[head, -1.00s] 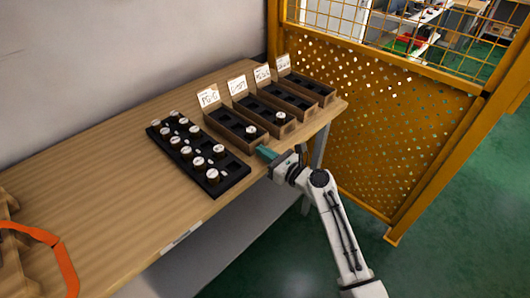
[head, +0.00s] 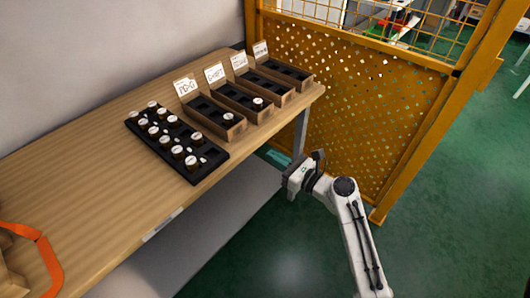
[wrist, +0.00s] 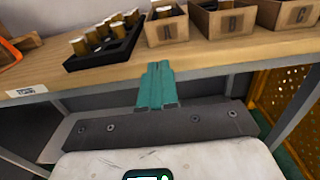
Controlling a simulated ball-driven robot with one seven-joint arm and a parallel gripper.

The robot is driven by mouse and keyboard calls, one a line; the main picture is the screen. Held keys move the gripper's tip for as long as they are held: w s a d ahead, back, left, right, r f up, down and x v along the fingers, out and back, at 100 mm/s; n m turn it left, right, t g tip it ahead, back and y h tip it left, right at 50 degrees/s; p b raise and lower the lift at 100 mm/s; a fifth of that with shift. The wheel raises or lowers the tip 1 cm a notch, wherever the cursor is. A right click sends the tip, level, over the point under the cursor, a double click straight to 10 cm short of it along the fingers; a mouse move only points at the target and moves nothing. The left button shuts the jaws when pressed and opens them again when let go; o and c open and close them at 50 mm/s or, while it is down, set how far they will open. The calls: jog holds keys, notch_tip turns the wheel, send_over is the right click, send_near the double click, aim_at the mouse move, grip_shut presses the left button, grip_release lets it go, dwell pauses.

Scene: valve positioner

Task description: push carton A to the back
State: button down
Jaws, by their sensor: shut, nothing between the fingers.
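Carton A (head: 232,131) is the leftmost of the brown cartons near the table's right end. It has a dark insert and one white-capped vial (head: 228,117) near its front. A letter that looks like A shows on its front in the wrist view (wrist: 166,32). My gripper (head: 272,152) is off the table's front edge, apart from carton A and in front of it. Its teal fingers are together and empty in the wrist view (wrist: 158,72), below the cartons in the picture. The head view partly hides the fingertips' exact height relative to the tabletop.
A black rack (head: 205,165) with several capped vials stands just left of carton A. A second carton (head: 262,115) with a vial stands close on its right, with more cartons beyond. A yellow mesh fence (head: 350,110) stands right of the table (head: 90,190). The table's left middle is clear.

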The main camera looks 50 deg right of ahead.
jog(key=shift+s, duration=0.4)
jog(key=c, duration=1.8)
grip_release()
jog(key=shift+c, duration=0.2)
